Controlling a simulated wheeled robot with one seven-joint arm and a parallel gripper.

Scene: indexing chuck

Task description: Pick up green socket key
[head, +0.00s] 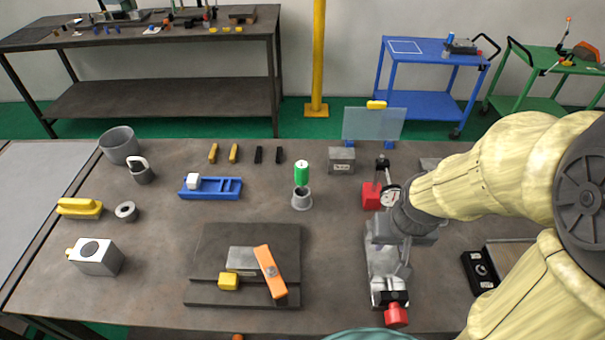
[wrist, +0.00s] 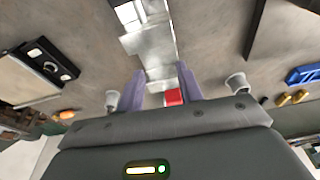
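The green socket key (head: 301,173) stands upright in a small grey round holder (head: 301,200) near the middle of the table. Its green handle is on top, and its lower end is hidden in the holder. I cannot make it out in the wrist view. My gripper (wrist: 159,88) is to the right of the key, above a grey metal vise-like fixture (head: 385,270) with a red knob. In the wrist view its two fingers are spread apart with nothing gripped between them; a red part shows beyond them. In the head view the fingers are largely hidden by the wrist.
A red-based dial gauge (head: 372,196) and a clear panel (head: 373,124) stand right of the key. A blue tray (head: 225,190) lies to its left. A dark plate (head: 215,298) with an orange bar (head: 270,271) is in front. Bare table surrounds the key's holder.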

